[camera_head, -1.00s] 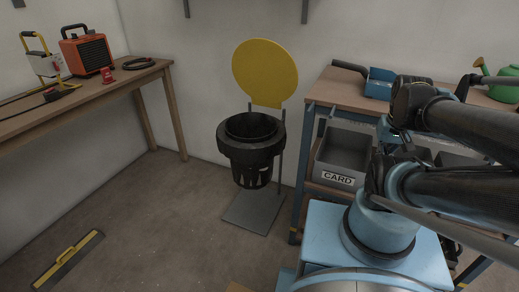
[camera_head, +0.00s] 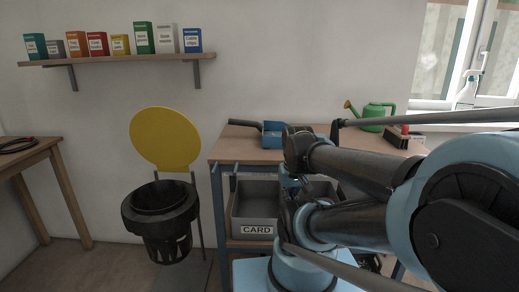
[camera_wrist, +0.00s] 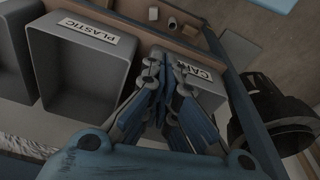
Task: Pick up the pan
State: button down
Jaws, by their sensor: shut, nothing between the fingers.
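The pan appears to be the blue dustpan (camera_head: 273,135) with a dark handle, lying on the wooden top of the workbench in the head view. Its handle points left, and its right end is partly hidden behind my arm. My gripper (camera_wrist: 167,72) shows in the wrist view with its blue fingers shut and empty. It is over the front of the grey bins, beside the CARD label, below the bench top. The pan is not in the wrist view, and the gripper is apart from it. In the head view my arm mostly hides the gripper.
The workbench (camera_head: 228,150) holds a green watering can (camera_head: 372,115) and a brush (camera_head: 396,137) to the right. A CARD bin (camera_head: 257,229) sits below the top. A black bin with a yellow lid (camera_head: 165,140) stands left. A shelf (camera_head: 120,59) of boxes hangs above.

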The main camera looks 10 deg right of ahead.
aim_at(269, 142)
jog(key=u, duration=0.05)
jog(key=k, duration=1.1)
jog(key=z, duration=0.3)
jog(key=i, duration=0.65)
